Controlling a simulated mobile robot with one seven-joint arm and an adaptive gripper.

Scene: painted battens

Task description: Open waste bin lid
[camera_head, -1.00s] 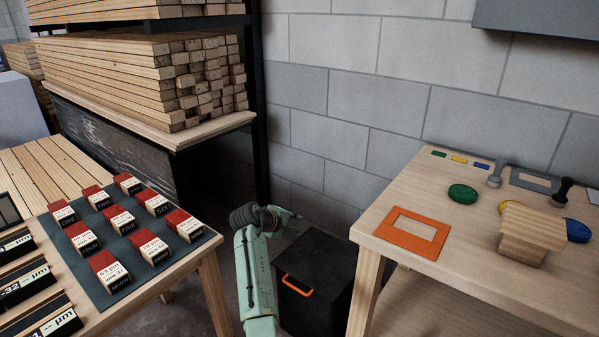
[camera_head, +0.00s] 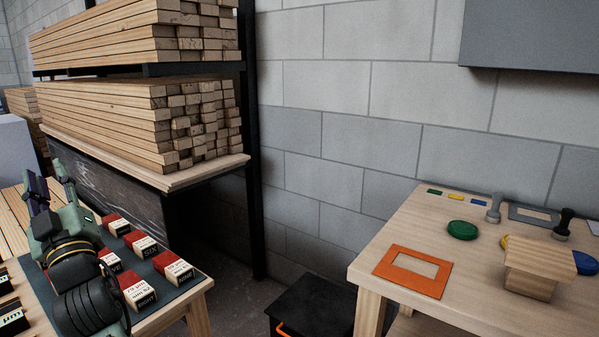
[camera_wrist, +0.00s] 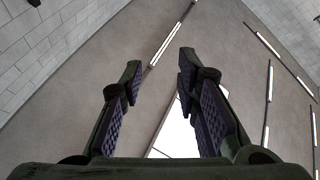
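The waste bin (camera_head: 313,303) is a black box on the floor between the two tables, cut off by the bottom edge of the head view. Its flat black top looks closed. Part of its orange handle (camera_head: 283,329) shows on the front at the bottom edge. My gripper (camera_head: 46,174) is at the left, above the left table and well away from the bin, with its fingers pointing up. In the wrist view my gripper (camera_wrist: 160,62) has its two fingers wide apart with nothing between them. The bin is not in the wrist view.
The left table bears a dark mat (camera_head: 190,288) with several red-topped blocks (camera_head: 173,266), partly hidden by my arm. The right table (camera_head: 455,262) holds an orange frame (camera_head: 413,271), a green disc (camera_head: 462,230) and stamps. A timber rack (camera_head: 205,178) stands behind. The wrist view faces the ceiling.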

